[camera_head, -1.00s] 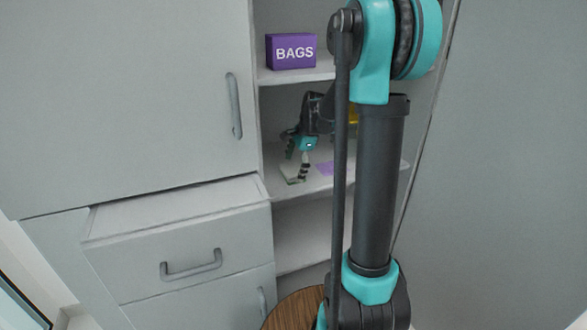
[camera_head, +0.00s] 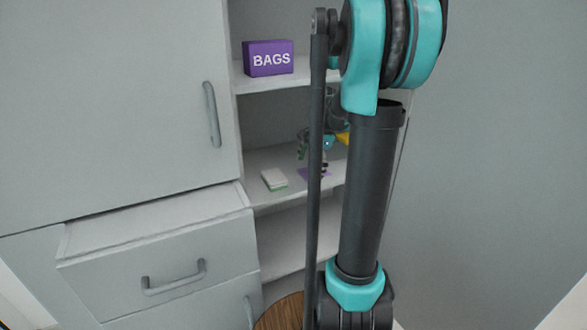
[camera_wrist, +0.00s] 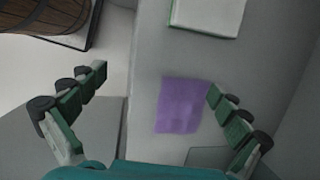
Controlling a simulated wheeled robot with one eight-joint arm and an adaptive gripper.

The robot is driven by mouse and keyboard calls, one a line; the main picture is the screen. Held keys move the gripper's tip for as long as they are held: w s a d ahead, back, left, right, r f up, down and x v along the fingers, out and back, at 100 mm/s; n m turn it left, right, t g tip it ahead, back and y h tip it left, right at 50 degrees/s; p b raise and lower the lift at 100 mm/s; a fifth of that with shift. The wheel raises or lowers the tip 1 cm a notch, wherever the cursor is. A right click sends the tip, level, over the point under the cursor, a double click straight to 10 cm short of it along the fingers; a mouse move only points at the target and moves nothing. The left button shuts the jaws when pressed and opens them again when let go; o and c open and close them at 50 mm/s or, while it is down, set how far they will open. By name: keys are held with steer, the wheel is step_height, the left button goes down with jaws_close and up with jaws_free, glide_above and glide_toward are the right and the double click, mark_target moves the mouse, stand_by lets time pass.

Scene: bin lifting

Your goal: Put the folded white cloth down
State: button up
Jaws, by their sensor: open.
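The folded white cloth (camera_head: 274,180) lies flat on the middle shelf of the open cabinet, near the shelf's front left. In the wrist view the cloth (camera_wrist: 207,14) is at the top edge and partly cut off. My gripper (camera_wrist: 155,88) is open, with its two fingers spread apart and nothing between them that it holds. In the head view my gripper (camera_head: 312,150) is to the right of the cloth and apart from it, partly hidden behind my arm.
A flat purple item (camera_wrist: 181,106) lies on the same shelf below my gripper. A purple BAGS box (camera_head: 268,58) stands on the shelf above. A yellow thing (camera_head: 343,138) is partly hidden behind my arm. A drawer (camera_head: 160,264) juts out at lower left. A wooden barrel (camera_wrist: 45,14) shows below.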

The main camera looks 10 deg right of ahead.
steer(key=shift+s+d, duration=0.3)
steer(key=shift+d, duration=0.25)
steer(key=s+a+f+n+t+h, duration=0.1)
steer(key=s+a+f+n, duration=0.1)
steer(key=s+n, duration=0.3)
steer(key=s+a+f+n+t+h, duration=0.1)
steer(key=s+a+f+n, duration=0.2)
steer(key=s, duration=0.6)
steer(key=s+a+f+n+t+h, duration=0.1)
steer(key=s+a+f+n, duration=0.2)
steer(key=s+f+n, duration=0.2)
steer(key=s+n, duration=0.2)
steer(key=n, duration=0.1)
steer(key=shift+s, duration=0.15)
